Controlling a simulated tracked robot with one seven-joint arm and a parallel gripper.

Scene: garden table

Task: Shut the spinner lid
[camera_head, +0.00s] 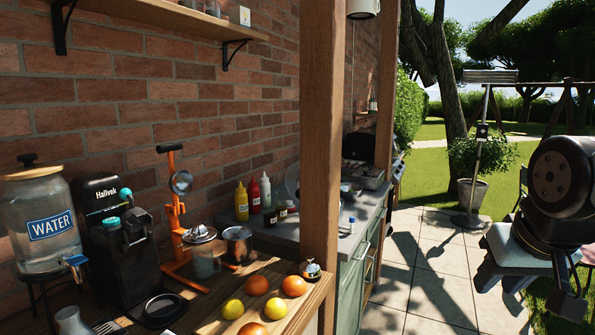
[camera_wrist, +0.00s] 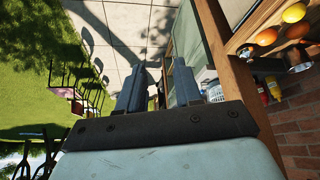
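I cannot clearly pick out a spinner or its lid. A pale rounded thing (camera_head: 292,181) on the grey counter is partly hidden by the wooden post, and I cannot tell what it is. A small white, basket-like thing (camera_wrist: 213,91) shows just right of my fingers in the wrist view, partly covered. My gripper (camera_head: 500,277) is in the air at the right, over the paving and apart from the counter. In the wrist view my gripper (camera_wrist: 160,80) has its two fingers apart with nothing held between them.
The wooden post (camera_head: 322,150) stands between the wooden table (camera_head: 220,305) and the grey counter (camera_head: 352,240). The table holds a water dispenser (camera_head: 42,225), a black machine (camera_head: 120,245), an orange press (camera_head: 174,220), a metal pot (camera_head: 237,243) and fruit. The paving (camera_head: 420,280) has free room.

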